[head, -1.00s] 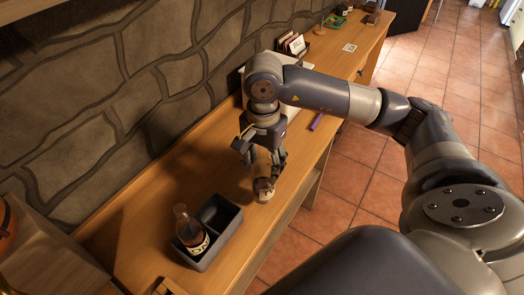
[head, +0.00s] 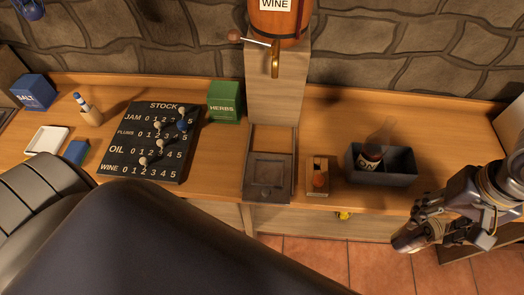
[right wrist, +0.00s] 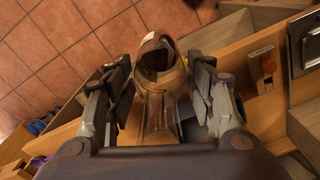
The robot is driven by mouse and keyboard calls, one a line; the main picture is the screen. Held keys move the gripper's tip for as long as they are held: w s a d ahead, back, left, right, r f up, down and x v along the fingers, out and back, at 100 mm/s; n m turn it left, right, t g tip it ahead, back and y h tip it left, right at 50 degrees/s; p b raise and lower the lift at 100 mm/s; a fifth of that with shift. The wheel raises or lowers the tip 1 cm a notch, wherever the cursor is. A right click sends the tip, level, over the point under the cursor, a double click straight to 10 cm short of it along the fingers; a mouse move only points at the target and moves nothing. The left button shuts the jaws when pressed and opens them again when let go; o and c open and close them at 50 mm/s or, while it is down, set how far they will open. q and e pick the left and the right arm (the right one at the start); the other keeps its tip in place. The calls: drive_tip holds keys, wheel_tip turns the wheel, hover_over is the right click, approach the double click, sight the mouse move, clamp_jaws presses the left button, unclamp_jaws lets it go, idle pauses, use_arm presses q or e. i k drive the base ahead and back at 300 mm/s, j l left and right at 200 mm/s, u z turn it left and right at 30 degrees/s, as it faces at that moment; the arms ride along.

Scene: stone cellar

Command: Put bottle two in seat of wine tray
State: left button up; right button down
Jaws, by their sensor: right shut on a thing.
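The wine tray (head: 385,182) is a dark grey box with two seats near the front edge of the wooden counter. A dark bottle with a pale label (head: 370,160) stands in its left seat; the right seat looks empty. My right gripper (head: 425,228) is at the lower right of the head view, to the right of and nearer than the tray. It is shut on a brown bottle (right wrist: 160,85), whose round end shows between the fingers in the right wrist view. The held bottle is tilted and apart from the tray. I cannot read its label. My left gripper is out of view.
Left of the tray stand a small wooden block with an orange knob (head: 319,180) and a dark square plate (head: 268,175) below a wine barrel (head: 278,25). Further left are a stock board (head: 150,145), a green herbs box (head: 224,102) and a blue salt box (head: 34,92).

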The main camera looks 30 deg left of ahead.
sight(269, 172)
drive_tip(key=k+j, duration=0.1)
drive_tip(key=j, duration=0.35)
drive_tip(key=k+j, duration=0.15)
drive_tip(key=j, duration=0.25)
drive_tip(key=k+j, duration=0.1)
drive_tip(key=j, duration=0.35)
drive_tip(key=k+j, duration=0.15)
drive_tip(key=j, duration=0.3)
drive_tip(key=i+j, duration=0.35)
drive_tip(key=j, duration=0.2)
